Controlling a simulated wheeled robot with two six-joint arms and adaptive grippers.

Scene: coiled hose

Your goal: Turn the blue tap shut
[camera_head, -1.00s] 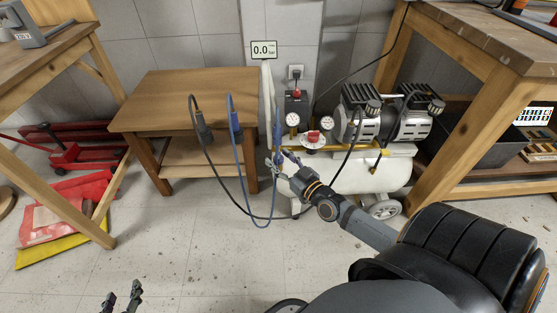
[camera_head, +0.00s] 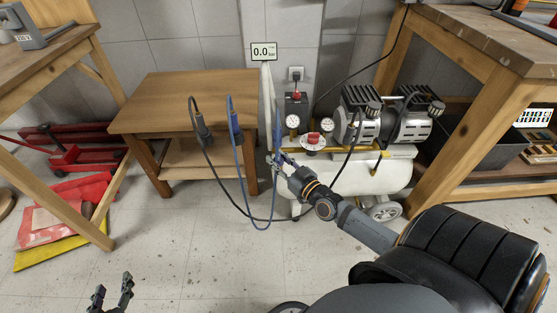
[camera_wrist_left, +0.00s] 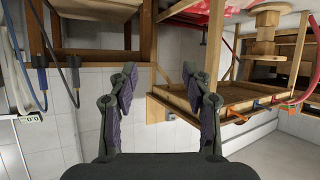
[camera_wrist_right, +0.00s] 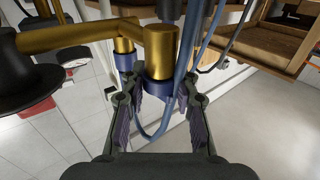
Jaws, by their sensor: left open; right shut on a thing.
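The blue tap (camera_wrist_right: 160,90) shows in the right wrist view as a blue collar under an upright brass fitting, between my right fingertips. My right gripper (camera_wrist_right: 160,100) is shut on it. In the head view my right gripper (camera_head: 280,161) is at the front left of the air compressor (camera_head: 345,172), and its small size there hides the tap's details. A blue hose (camera_head: 240,165) hangs in a loop beside it. My left gripper (camera_head: 112,291) is open and empty over the floor at the lower left; its spread fingers show in the left wrist view (camera_wrist_left: 160,95).
A small wooden table (camera_head: 190,95) stands left of the compressor, with a black hose (camera_head: 213,160) hanging at its front. A display (camera_head: 264,51) reads 0.0. Wooden benches stand at both sides. The floor (camera_head: 180,250) in the middle is clear.

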